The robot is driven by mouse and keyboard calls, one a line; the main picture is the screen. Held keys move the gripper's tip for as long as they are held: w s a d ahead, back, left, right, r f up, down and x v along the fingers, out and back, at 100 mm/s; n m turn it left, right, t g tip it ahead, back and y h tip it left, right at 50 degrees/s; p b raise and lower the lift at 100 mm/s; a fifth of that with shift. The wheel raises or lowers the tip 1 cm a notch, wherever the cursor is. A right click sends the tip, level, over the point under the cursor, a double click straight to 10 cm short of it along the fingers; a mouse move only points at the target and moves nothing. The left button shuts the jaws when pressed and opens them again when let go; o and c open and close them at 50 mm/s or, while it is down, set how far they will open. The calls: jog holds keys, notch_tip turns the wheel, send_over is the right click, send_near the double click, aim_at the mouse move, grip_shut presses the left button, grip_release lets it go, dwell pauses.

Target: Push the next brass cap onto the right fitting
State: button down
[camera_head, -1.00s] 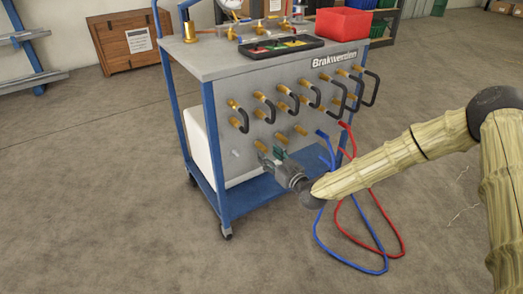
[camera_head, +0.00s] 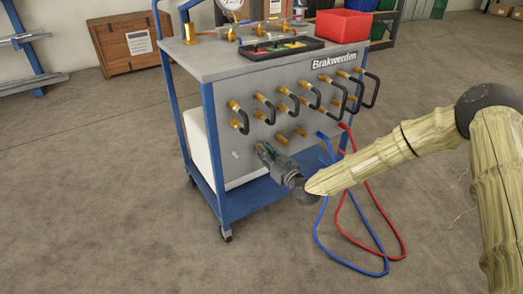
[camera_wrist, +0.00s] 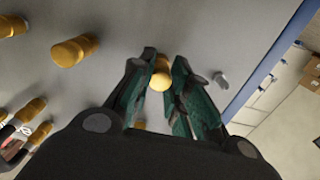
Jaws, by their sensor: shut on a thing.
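My gripper (camera_head: 262,150) is at the lower left of the grey panel. In the wrist view its green-padded fingers (camera_wrist: 161,88) are shut on a brass cap (camera_wrist: 160,81), with a further brass piece just beyond it towards the panel. Whether the two are fully pressed together cannot be told. In the head view my gripper hides this spot. The neighbouring brass fittings in the low row, one (camera_head: 281,139) close by and one (camera_head: 300,131) further right, stick out of the panel. The nearer one also shows in the wrist view (camera_wrist: 74,51).
A small silver stub (camera_head: 235,154) sits on the panel left of my gripper. Black hoses (camera_head: 243,122) loop from brass fittings above. Blue (camera_head: 318,232) and red (camera_head: 362,242) hoses hang at the right. A black tray (camera_head: 282,48) and red bin (camera_head: 343,25) stand on top.

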jog(key=shift+s+d, duration=0.1)
jog(key=shift+s, duration=0.05)
jog(key=shift+p+v, duration=0.8)
jog(key=shift+v, duration=1.5)
jog(key=p+v, duration=0.1)
jog(key=v, duration=0.5)
jog(key=shift+p, duration=0.35)
